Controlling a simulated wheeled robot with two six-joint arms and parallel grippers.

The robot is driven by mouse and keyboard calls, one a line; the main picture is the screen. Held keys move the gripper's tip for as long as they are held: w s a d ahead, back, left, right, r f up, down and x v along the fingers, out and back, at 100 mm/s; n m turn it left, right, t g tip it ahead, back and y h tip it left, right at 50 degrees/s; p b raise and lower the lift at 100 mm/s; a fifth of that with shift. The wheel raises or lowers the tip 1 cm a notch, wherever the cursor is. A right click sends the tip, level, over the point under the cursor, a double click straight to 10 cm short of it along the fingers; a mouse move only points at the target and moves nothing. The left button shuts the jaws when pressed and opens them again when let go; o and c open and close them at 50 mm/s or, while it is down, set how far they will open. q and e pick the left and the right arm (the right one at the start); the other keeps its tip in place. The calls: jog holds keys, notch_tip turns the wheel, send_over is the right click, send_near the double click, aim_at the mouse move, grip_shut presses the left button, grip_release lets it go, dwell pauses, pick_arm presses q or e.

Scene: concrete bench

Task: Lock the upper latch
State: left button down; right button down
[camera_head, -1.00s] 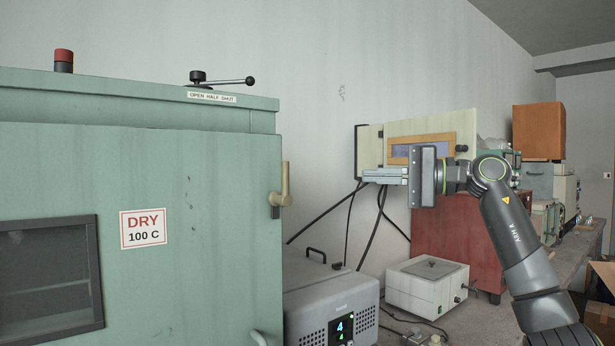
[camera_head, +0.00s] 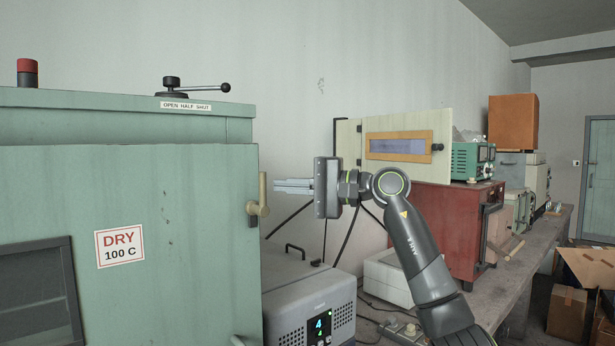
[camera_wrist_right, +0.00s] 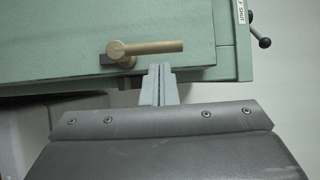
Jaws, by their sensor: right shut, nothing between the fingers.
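The upper latch (camera_head: 258,196) is a tan lever handle on a dark mount at the right edge of the green oven door (camera_head: 180,200). In the head view the lever stands upright. It also shows in the right wrist view (camera_wrist_right: 150,48), near the door's edge. My right gripper (camera_head: 278,186) is shut and empty, to the right of the latch and pointing left at it. In the wrist view its fingertips (camera_wrist_right: 160,68) lie close to the lever; I cannot tell whether they touch it. A lower handle (camera_head: 240,341) is cut off by the picture's bottom edge. My left gripper is not in view.
A grey unit with a lit display (camera_head: 310,305) stands right of the oven, below my right arm. A white box (camera_head: 388,278) and a red cabinet (camera_head: 450,230) stand farther along the bench. A vent lever (camera_head: 205,87) sits on the oven's top.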

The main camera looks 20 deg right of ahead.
jog(key=shift+s+a, duration=0.1)
jog(key=shift+a, duration=0.3)
